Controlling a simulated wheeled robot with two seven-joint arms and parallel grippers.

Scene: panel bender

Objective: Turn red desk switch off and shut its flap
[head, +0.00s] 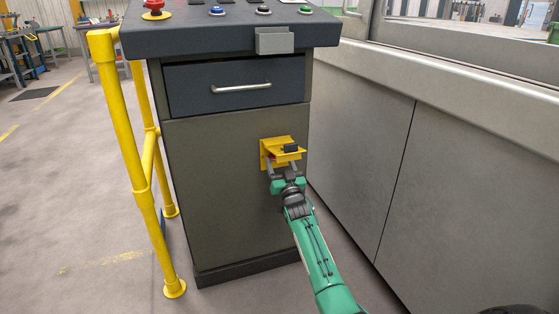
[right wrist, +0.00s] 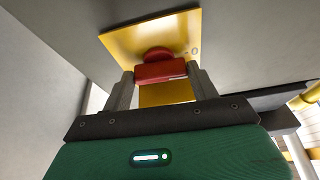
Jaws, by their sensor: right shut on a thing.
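The yellow switch box (head: 266,152) is mounted on the front panel of the desk. In the right wrist view the red switch (right wrist: 160,72) stands out from the yellow plate (right wrist: 150,38). Its bar lies nearly level in that picture, with a pale mark near its right end; a small round mark is on the plate to the right. My right gripper (head: 280,169) is shut on the red switch, one finger at each end (right wrist: 163,85). My left gripper is out of view.
Above the switch are a dark drawer (head: 235,86) with a silver handle and the desk top (head: 225,38) with several buttons. A yellow rail (head: 129,130) stands to the left. Grey machine panels (head: 365,130) are close on the right. Floor in front is clear.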

